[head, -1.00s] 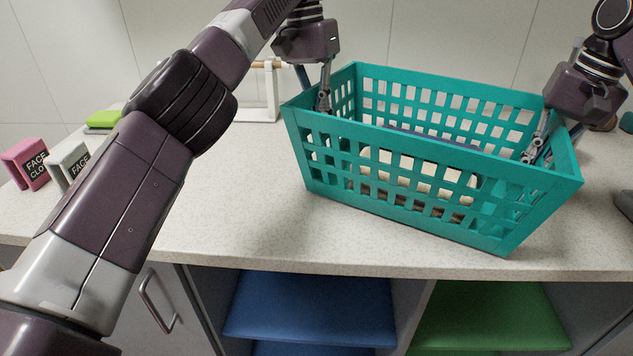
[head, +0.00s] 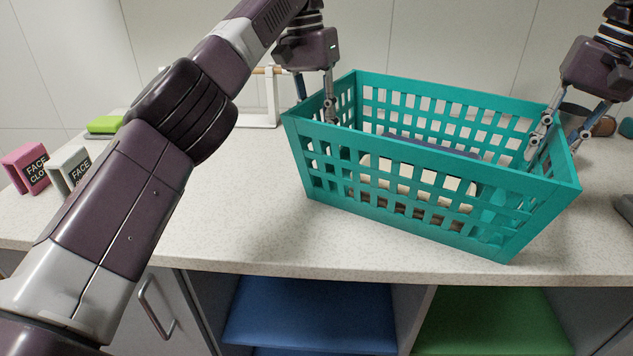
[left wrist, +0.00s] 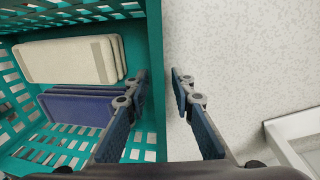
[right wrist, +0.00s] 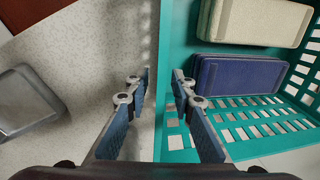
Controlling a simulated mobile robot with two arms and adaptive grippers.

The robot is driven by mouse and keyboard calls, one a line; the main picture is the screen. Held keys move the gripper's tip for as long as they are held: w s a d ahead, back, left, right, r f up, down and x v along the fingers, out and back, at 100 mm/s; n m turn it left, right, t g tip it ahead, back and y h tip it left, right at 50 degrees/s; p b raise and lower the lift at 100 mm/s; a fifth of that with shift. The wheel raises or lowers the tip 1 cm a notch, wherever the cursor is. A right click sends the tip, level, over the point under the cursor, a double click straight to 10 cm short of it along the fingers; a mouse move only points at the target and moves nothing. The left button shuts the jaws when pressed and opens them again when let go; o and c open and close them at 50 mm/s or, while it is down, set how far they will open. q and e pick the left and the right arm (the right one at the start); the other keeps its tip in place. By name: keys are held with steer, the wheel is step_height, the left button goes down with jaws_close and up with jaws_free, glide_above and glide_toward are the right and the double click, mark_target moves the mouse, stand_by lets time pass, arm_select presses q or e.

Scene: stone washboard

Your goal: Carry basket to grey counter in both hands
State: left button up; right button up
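The teal basket (head: 415,180) stands on the pale speckled counter (head: 240,200), with stacks of cream folded items (left wrist: 65,60) and navy folded items (left wrist: 75,108) inside. My left gripper (head: 316,108) is at the basket's left end, its fingers open on either side of the end wall; this also shows in the left wrist view (left wrist: 160,78). My right gripper (head: 554,145) is at the right end, fingers spread astride that wall's rim. In the right wrist view (right wrist: 162,78) the wall (right wrist: 168,25) lies between the fingertips, with a gap beside it.
A pink box (head: 27,168) and a grey box (head: 70,170) stand at the left, with a green item (head: 104,124) behind. Dark and brown items lie at the right. Shelves with blue (head: 310,312) and green boards are below.

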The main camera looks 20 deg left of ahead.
mark_target(534, 168)
steer(key=shift+d+r, duration=0.2)
steer(key=shift+r, duration=0.9)
steer(key=shift+f, duration=0.1)
steer(key=f, duration=0.4)
steer(key=a+f, duration=0.1)
steer(key=f, duration=0.2)
steer(key=shift+w+a, duration=0.1)
arm_select(q)
steer(key=shift+r+p, duration=0.3)
arm_select(e)
steer(key=shift+r, duration=0.1)
arm_select(q)
steer(key=shift+w+r+p, duration=0.1)
steer(key=shift+r+p, duration=0.15)
steer(key=shift+p, duration=0.1)
arm_select(e)
steer(key=shift+w+r, duration=0.1)
steer(key=shift+r, duration=0.25)
arm_select(q)
steer(key=shift+r, duration=0.3)
arm_select(e)
steer(key=shift+r, duration=0.25)
arm_select(q)
steer(key=shift+f, duration=0.15)
arm_select(e)
steer(key=shift+f, duration=0.1)
arm_select(q)
steer(key=shift+f, duration=0.1)
arm_select(e)
steer(key=shift+f, duration=0.15)
